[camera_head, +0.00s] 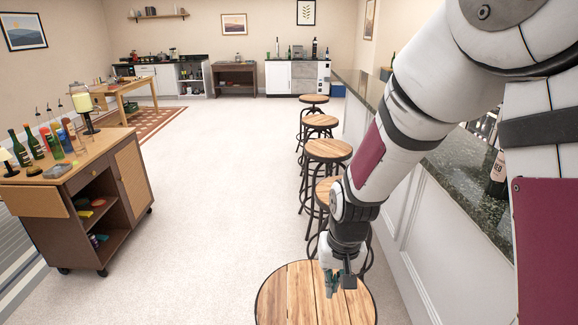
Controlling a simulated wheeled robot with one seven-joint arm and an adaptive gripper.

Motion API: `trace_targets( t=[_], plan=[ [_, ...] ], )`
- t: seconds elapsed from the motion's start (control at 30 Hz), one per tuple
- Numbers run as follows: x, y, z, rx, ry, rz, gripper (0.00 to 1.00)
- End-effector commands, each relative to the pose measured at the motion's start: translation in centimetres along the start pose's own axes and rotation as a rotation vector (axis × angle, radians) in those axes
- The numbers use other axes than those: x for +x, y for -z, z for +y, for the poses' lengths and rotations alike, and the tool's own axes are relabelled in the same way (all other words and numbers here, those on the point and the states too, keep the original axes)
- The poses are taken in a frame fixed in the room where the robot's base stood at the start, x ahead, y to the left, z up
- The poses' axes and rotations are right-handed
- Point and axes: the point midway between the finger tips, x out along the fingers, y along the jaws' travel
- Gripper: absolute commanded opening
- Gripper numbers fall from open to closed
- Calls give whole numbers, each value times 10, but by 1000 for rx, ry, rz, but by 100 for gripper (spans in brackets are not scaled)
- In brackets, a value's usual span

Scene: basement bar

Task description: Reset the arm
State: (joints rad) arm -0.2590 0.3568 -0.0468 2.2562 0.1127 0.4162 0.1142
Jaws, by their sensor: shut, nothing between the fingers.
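My gripper (339,284) hangs at the end of my arm, pointing down, in the lower middle of the head view. It is small in the picture and seems shut, with nothing held. It shows in front of the round wooden top of the nearest stool (290,297); the gap between them is hard to judge. My white arm comes in from the upper right and bends down towards the stool. It hides part of the bar counter and parts of the stools behind it.
A row of several wooden stools (327,150) runs along the bar counter (458,170) on the right. A wooden cart (118,150) with bottles stands at the left. A wooden table (137,84) stands on a rug farther back. The pale floor between is clear.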

Motion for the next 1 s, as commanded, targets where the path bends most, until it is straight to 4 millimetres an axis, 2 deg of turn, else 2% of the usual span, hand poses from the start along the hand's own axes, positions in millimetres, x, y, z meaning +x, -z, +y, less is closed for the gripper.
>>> trace_targets(
  t=[0.03,0.2,0.37,0.5,0.7,0.8,1.0],
  plan=[
    [-24,1,4,2,8,28,0],
    [-87,-10,19,-4,20,92,0],
    [-140,-30,34,-7,21,155,0],
    [-180,-53,47,-11,15,210,0],
    [-226,-94,64,-14,-8,290,0],
    [-243,-115,71,-14,-22,326,0],
    [-259,-144,80,-12,-47,369,0]
  ],
)
